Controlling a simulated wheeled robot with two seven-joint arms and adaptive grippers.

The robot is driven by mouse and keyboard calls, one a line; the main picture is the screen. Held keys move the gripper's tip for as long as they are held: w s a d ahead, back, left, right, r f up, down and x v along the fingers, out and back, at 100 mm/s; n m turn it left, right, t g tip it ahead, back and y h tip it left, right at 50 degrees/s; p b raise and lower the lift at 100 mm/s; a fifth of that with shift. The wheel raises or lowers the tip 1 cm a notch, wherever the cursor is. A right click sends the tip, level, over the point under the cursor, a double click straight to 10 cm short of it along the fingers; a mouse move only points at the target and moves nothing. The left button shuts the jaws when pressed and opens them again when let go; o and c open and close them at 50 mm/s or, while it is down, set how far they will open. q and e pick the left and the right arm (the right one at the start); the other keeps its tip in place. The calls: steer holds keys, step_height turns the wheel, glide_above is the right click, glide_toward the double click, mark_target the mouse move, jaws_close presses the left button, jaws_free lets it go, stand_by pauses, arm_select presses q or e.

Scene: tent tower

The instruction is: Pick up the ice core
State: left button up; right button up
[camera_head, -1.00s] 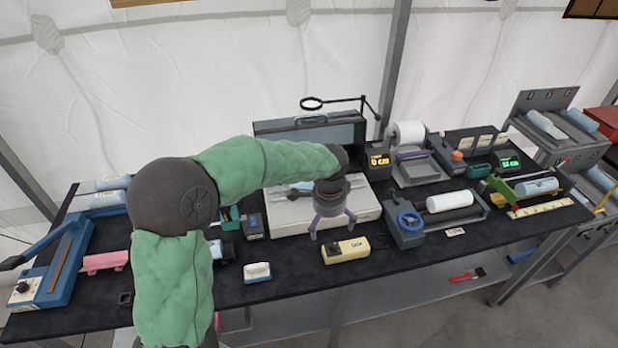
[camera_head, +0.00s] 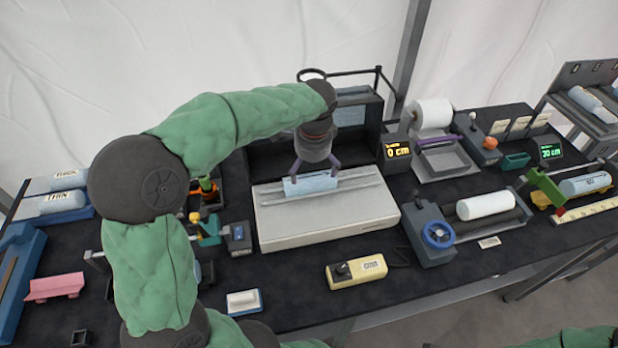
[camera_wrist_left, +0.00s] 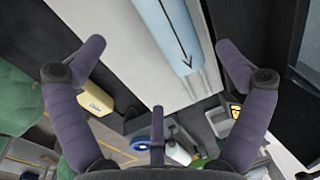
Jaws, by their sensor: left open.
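A light blue ice core (camera_head: 310,185) lies on the low white and grey bench unit (camera_head: 300,235), in front of its dark open box. In the left wrist view the core (camera_wrist_left: 170,30) shows a black arrow along its side. My left gripper (camera_head: 318,165) is just above the core, pointing down, with its purple fingers spread. In the left wrist view the gripper (camera_wrist_left: 158,60) is open and empty, and the core lies between the finger directions but beyond the tips. My right gripper is out of view.
A yellow device (camera_head: 356,272) and a white block (camera_head: 243,302) sit in front. A blue-wheeled roller machine (camera_head: 437,234) with a white cylinder (camera_head: 486,204) stands right. A display box (camera_head: 397,152) and paper-roll stand (camera_head: 433,113) are behind. Labelled cores (camera_head: 62,202) lie far left.

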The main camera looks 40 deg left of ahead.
mark_target(312, 182)
arm_select(q)
steer(key=shift+w+a+f, duration=0.1)
steer(key=shift+f, duration=0.15)
steer(key=f, duration=0.1)
steer(key=f+b, duration=0.1)
steer(key=f, duration=0.3)
steer(key=shift+w+a+f+b, duration=0.2)
steer(key=shift+a+b, duration=0.1)
steer(key=shift+b, duration=0.1)
steer(key=f+b, duration=0.1)
steer(key=f, duration=0.1)
steer(key=w+f+b, duration=0.1)
steer(key=f, duration=0.2)
steer(key=shift+a, duration=0.2)
steer(key=shift+r, duration=0.15)
steer(key=c, duration=1.3)
steer(key=shift+c, duration=0.6)
steer(key=shift+r, duration=0.1)
